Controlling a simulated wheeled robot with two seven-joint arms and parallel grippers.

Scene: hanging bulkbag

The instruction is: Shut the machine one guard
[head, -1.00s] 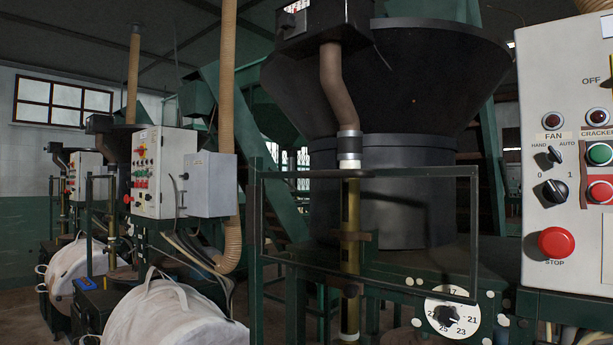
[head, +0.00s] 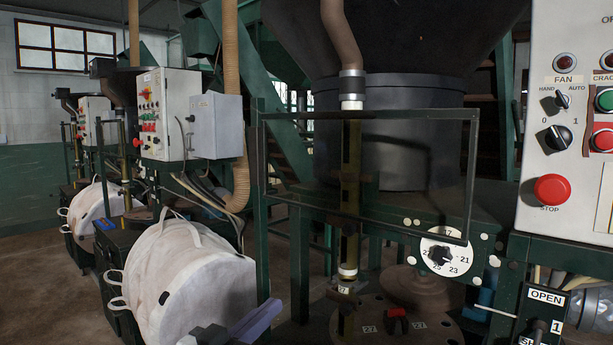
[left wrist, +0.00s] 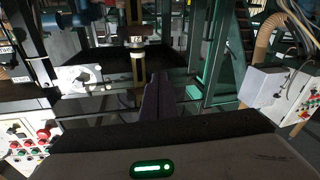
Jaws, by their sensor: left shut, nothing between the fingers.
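The machine one guard is a clear pane in a thin dark frame (head: 420,113). In the head view it stands upright in front of the drum, beside a green post (head: 261,200) at its left edge. I cannot tell how far it stands open. My left gripper (head: 262,318) shows at the bottom of the head view, below the guard's lower left corner and apart from it. Its fingers are shut and empty; they also show in the left wrist view (left wrist: 158,95). The guard cannot be made out clearly in the left wrist view. My right gripper is out of view.
A control panel (head: 570,180) with a red stop button stands right of the guard, above a box marked OPEN and 1 (head: 545,298). A numbered dial (head: 445,251) sits behind the guard's lower right. A white bulk bag (head: 185,275) lies left of my gripper.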

